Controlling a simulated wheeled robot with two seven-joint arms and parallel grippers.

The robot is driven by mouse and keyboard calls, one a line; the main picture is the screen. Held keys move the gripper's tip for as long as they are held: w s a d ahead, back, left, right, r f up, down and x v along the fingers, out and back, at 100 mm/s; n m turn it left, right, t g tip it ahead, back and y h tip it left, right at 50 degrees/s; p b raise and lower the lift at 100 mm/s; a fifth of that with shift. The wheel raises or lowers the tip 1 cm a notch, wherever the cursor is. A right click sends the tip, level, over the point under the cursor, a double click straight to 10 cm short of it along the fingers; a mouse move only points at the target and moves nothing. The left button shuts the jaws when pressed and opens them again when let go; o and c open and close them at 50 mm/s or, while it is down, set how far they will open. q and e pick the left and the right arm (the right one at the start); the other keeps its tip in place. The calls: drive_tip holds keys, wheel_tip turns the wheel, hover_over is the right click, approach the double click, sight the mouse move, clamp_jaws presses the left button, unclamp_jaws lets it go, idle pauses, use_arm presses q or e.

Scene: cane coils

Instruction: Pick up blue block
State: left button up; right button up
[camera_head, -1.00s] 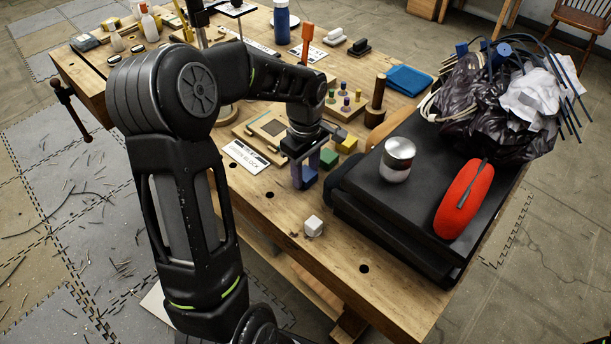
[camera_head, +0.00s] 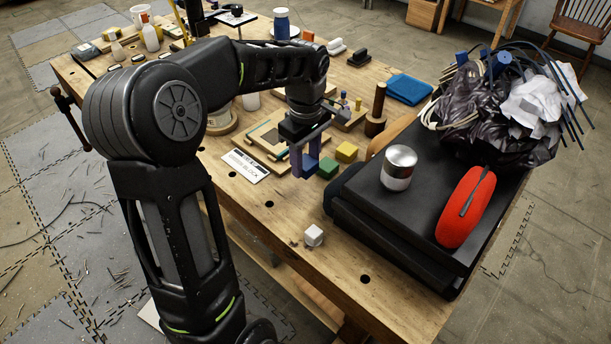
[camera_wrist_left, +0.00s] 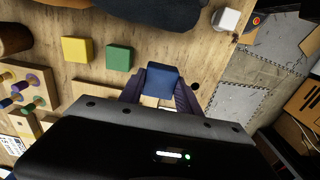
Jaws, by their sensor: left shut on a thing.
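My left gripper (camera_head: 303,166) is shut on the blue block (camera_head: 310,165), near the left side of the green block. In the left wrist view the blue block (camera_wrist_left: 162,79) shows between the two purple-grey fingers of the gripper (camera_wrist_left: 160,97). Its lower part is hidden there by the wrist body. In the head view the fingers cover much of it, and I cannot tell how far it is above the bench. My right gripper is not in view.
A green block (camera_head: 327,167) and a yellow block (camera_head: 346,151) stand close by. A white cube (camera_head: 314,235) sits near the bench's front edge. A wooden frame board (camera_head: 262,142) and a white label card (camera_head: 245,165) lie left. A black case (camera_head: 400,225) fills the right.

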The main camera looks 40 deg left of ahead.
sight(305, 162)
use_arm(q)
wheel_tip(305, 162, up, 3)
drive_tip(key=shift+r, duration=0.15)
drive_tip(key=shift+s, duration=0.1)
idle(0.6)
